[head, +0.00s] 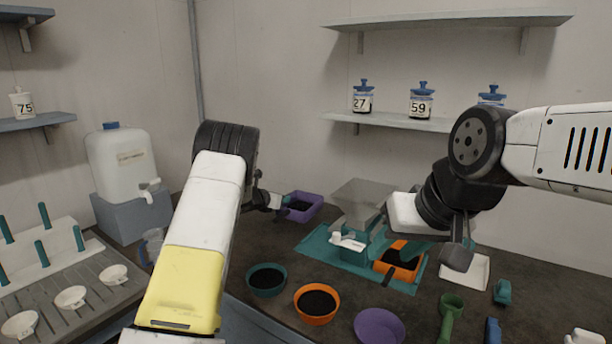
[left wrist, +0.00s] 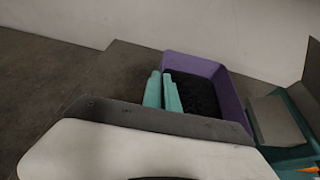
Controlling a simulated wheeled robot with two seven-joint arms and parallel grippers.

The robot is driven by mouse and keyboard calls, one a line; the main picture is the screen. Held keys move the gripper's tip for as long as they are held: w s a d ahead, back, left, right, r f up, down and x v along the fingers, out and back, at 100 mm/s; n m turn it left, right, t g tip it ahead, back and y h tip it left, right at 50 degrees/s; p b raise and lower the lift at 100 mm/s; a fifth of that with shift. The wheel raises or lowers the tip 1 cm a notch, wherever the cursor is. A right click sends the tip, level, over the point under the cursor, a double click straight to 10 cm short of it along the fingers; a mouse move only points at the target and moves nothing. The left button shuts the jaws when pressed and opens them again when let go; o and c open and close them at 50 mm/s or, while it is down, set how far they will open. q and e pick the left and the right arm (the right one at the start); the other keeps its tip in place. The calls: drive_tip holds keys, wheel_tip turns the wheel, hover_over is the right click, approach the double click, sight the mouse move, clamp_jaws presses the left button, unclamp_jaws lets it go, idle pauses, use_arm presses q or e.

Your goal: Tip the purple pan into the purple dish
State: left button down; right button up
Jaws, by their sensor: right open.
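The purple pan (head: 303,207) holds dark granular material and is at the back of the bench, left of the grey hopper. In the left wrist view the pan (left wrist: 231,95) looks roughly level. My left gripper (head: 281,202) is at its left side; its teal fingertips (left wrist: 162,92) stand close together, one on each side of the pan's near left wall, seemingly shut on it. The purple dish (head: 379,327) sits at the front of the bench and looks empty. My right gripper (head: 457,248) is open and empty, above the right end of the teal tray.
A teal bowl (head: 266,280) and an orange bowl (head: 317,304), both with dark material, stand left of the purple dish. An orange pan (head: 399,262) sits on the teal tray (head: 312,243). A green scoop (head: 450,312) lies to the right. A water container (head: 122,165) stands at left.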

use_arm(q)
drive_tip(key=s+a+r+n+t+y, duration=0.1)
drive_tip(key=s+a+r+n+y, duration=0.2)
drive_tip(key=s, duration=0.6)
drive_tip(key=s+a+r+n+y, duration=0.2)
drive_tip(key=s+a+r+y, duration=0.1)
drive_tip(key=s, duration=0.7)
drive_tip(key=shift+s+a+r+n+t, duration=0.2)
drive_tip(key=shift+a+r+n+t, duration=0.2)
drive_tip(key=shift+a+r, duration=0.15)
